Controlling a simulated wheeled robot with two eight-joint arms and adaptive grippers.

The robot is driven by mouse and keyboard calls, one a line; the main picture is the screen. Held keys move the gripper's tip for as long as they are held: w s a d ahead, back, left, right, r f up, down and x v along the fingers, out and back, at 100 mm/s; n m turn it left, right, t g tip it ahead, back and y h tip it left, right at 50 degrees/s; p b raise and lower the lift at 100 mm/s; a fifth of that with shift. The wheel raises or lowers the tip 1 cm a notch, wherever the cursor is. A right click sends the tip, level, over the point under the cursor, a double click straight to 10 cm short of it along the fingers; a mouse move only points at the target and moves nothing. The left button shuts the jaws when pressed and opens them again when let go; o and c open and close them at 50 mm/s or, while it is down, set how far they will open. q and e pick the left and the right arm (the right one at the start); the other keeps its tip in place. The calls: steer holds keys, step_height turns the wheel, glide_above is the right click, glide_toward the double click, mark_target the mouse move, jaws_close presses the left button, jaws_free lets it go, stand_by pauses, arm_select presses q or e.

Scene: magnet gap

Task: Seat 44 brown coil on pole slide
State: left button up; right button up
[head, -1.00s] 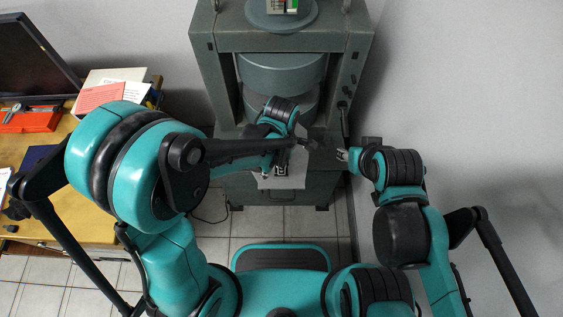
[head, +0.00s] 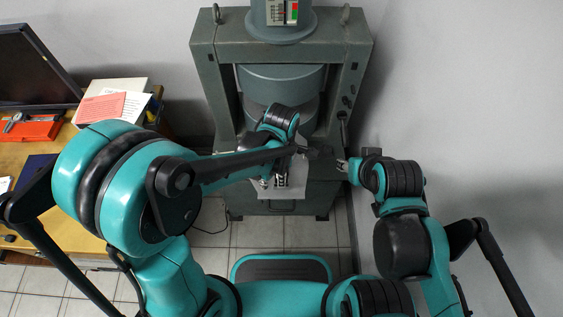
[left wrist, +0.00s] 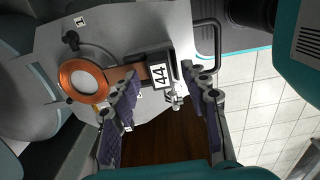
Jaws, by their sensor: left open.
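In the left wrist view a copper-brown ring coil (left wrist: 83,80) with a pale centre lies on the grey plate (left wrist: 150,30). A brown strip runs from the ring to a dark block with a white 44 label (left wrist: 159,75). My left gripper (left wrist: 168,85) is open, one finger on each side of the block's near end; I cannot tell whether either finger touches it. In the head view my left gripper (head: 281,181) is over the light plate at the press front, and the coil is too small to make out. My right gripper (head: 342,164) is beside the press; its jaw state is unclear.
The grey-green press (head: 215,75) stands ahead with a column at its top. A black bar handle (left wrist: 212,45) stands at the plate's edge. A wooden desk (head: 70,150) with monitor (head: 35,65) and papers is at left. Tiled floor is free below; a wall is at right.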

arm_select(q)
step_height(320, 180, up, 11)
steer(key=shift+f, duration=0.15)
steer(key=shift+a, duration=0.1)
stand_by(0.5)
steer(key=s+a+r+m+t, duration=0.1)
steer(key=s+a+m+t, duration=0.1)
steer(key=a+m, duration=0.7)
steer(key=s+a+r+m+t, duration=0.2)
steer(key=a+m+t, duration=0.3)
steer(key=a+m, duration=0.3)
steer(key=shift+s+a+r+m, duration=0.25)
steer(key=shift+s+a+m, duration=0.2)
steer(key=shift+s, duration=0.2)
steer(key=shift+d, duration=0.1)
